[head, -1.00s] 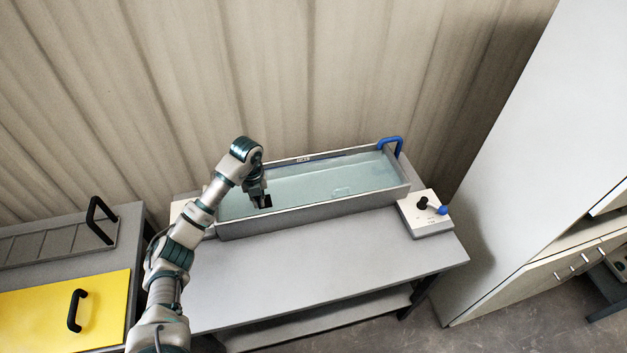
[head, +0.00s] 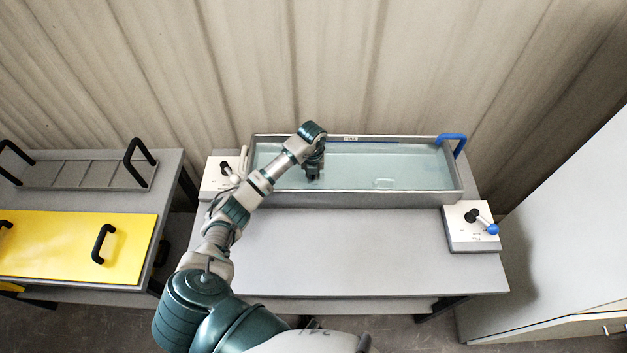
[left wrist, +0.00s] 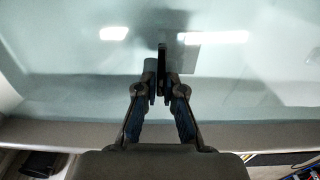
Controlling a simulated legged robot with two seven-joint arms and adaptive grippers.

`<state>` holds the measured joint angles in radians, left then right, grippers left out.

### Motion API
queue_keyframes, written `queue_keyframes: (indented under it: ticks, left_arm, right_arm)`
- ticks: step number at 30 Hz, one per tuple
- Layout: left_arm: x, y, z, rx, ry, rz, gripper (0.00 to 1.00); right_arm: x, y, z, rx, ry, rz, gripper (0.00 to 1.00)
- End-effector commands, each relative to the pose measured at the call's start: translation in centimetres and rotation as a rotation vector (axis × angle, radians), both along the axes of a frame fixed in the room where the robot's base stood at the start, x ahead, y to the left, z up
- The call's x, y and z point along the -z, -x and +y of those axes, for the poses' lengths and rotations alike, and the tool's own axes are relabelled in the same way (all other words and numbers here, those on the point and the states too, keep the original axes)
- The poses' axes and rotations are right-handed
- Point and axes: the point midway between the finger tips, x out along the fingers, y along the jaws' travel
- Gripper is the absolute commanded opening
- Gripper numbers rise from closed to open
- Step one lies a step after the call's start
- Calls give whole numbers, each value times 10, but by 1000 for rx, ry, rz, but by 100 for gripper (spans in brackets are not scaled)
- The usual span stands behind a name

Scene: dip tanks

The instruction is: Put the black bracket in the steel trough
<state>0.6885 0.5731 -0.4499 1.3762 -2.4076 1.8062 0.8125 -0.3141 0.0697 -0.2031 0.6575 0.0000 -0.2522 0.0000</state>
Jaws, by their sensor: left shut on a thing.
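The steel trough (head: 420,198) is a long grey tank of clear bluish liquid on the bench against the wall. My left gripper (head: 314,171) is over the left part of the trough, inside its rim as seen from above. It is shut on the black bracket (left wrist: 162,59), which shows edge-on as a thin dark strip between the fingertips in the left wrist view. In the head view the bracket is mostly hidden by the gripper. I cannot tell whether it touches the liquid. My right gripper is not in view.
A blue handle (head: 453,139) rises at the trough's right end. White control boxes stand at the left (head: 216,181) and right (head: 470,232) of the bench. The bench top (head: 350,255) in front is clear. A yellow lid (head: 70,250) and a grey divided tray (head: 75,176) lie on the left table.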

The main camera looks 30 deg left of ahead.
Motion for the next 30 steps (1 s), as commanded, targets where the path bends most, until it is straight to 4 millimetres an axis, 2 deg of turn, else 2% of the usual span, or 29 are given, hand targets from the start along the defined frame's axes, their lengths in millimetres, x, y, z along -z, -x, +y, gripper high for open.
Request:
queue_keyframes:
  ticks: [3, 5, 13, 15, 17, 24, 27, 30]
  left_arm:
    - [20, 1, 1, -2, 4, 3, 0]
    - [27, 1, 3, -1, 4, 2, 0]
    - [29, 0, 6, -1, 6, 1, 0]
    - [30, 1, 5, -1, 5, 2, 19]
    - [29, 1, 5, -1, 5, 2, 32]
    - [28, 0, 2, 0, 2, 1, 32]
    - [25, 0, 2, 0, 1, 0, 32]
    - [13, -1, 3, -1, 2, -2, 32]
  right_arm:
    - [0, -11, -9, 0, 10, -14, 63]
    - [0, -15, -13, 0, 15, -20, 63]
    - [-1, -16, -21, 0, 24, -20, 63]
    - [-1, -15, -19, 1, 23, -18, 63]
    - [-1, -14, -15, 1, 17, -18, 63]
    - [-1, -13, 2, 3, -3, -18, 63]
    - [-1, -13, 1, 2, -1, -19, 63]
    - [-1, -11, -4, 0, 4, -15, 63]
